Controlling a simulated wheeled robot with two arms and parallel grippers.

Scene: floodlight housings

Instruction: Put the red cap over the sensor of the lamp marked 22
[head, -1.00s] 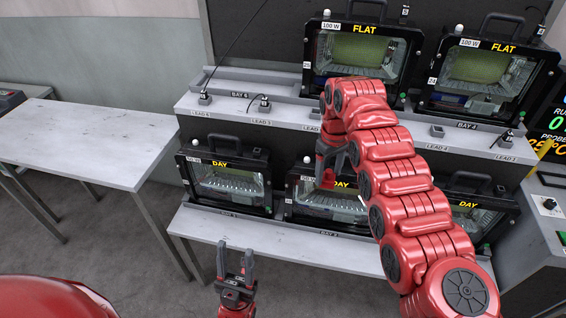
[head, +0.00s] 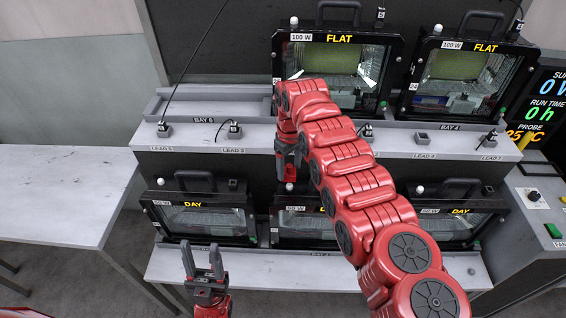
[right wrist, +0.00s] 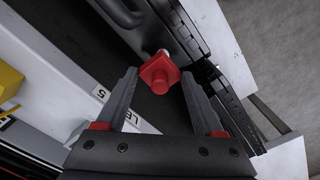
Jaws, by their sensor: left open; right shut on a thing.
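My right gripper (head: 290,160) points down at the top left corner of the middle lower DAY lamp (head: 300,232). It is shut on the red cap (head: 290,185), which also shows between the fingers in the right wrist view (right wrist: 158,74). A small white piece (right wrist: 164,53) shows just past the cap's edge, by the dark lamp housing; whether the cap sits over it or is apart, I cannot tell. The number 22 is not readable on any lamp. My left gripper (head: 201,258) is open and empty, low in front of the lower left DAY lamp (head: 205,222).
Two FLAT lamps (head: 335,70) (head: 465,75) stand on the upper shelf, each with a white dome. Lead plugs (head: 235,130) line the shelf edge (head: 190,145) behind my right gripper. The right DAY lamp (head: 455,228) is partly behind my arm. A bare table (head: 60,190) stands left.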

